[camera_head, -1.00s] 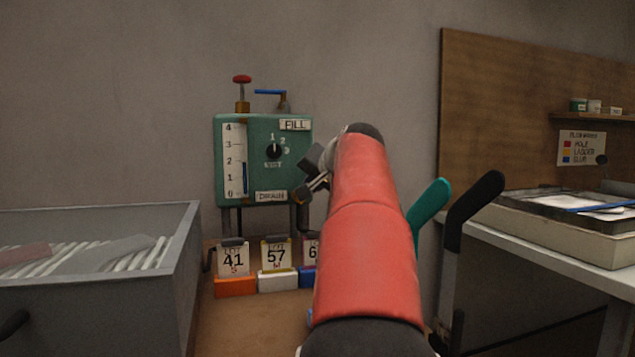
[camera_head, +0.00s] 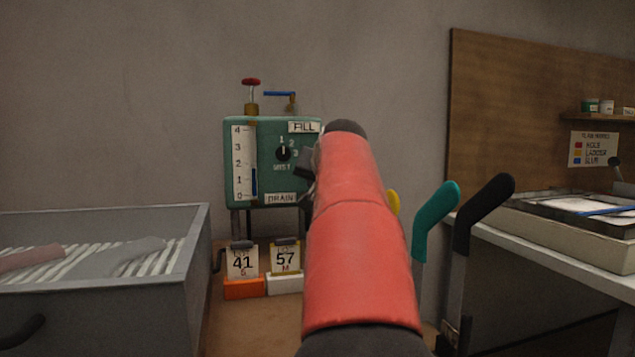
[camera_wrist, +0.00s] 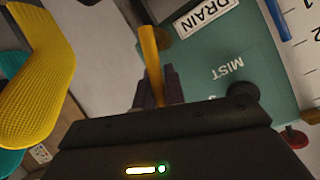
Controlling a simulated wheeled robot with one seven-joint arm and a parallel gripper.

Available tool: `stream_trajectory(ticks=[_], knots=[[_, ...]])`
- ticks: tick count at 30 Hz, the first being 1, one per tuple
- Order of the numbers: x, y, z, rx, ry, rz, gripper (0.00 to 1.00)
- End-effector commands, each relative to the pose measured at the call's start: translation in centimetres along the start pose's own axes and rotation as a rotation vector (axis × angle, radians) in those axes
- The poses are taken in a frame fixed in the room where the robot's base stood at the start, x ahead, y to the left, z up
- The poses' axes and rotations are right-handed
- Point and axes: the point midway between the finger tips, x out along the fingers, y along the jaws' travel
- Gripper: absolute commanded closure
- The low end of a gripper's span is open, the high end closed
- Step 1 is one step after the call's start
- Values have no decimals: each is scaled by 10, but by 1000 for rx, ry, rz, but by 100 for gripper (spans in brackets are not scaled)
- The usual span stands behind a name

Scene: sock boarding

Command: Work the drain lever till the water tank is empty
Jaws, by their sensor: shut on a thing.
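The green tank box (camera_head: 240,195) hangs on the wall, with a FILL label at top and a DRAIN label (camera_head: 281,199) at bottom. Its white gauge (camera_head: 239,150) shows a short blue column, topping out between 1 and 2. In the wrist view my gripper (camera_wrist: 156,92) is shut on a yellow-orange lever (camera_wrist: 150,50), which stands up between the dark fingers near the DRAIN label. In the head view my red arm hides the lever and most of the gripper.
A blue-handled tap (camera_head: 279,94) and a red knob (camera_head: 251,82) top the tank. Numbered cards (camera_head: 242,262) stand below. Yellow (camera_wrist: 42,65), teal (camera_head: 434,215) and black (camera_head: 483,208) foot-shaped forms stand close on the right. A grey bin (camera_head: 190,265) is left.

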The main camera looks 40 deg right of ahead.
Motion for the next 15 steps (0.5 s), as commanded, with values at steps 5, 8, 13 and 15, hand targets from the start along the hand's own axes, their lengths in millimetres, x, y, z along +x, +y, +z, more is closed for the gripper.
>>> stream_trajectory(ticks=[5, 8, 13, 15], knots=[[0, 1, 1, 1, -2, 1, 86], [0, 0, 1, 1, -2, 0, 73], [0, 0, 0, 2, -2, 0, 67], [0, 0, 0, 2, -1, 0, 67]])
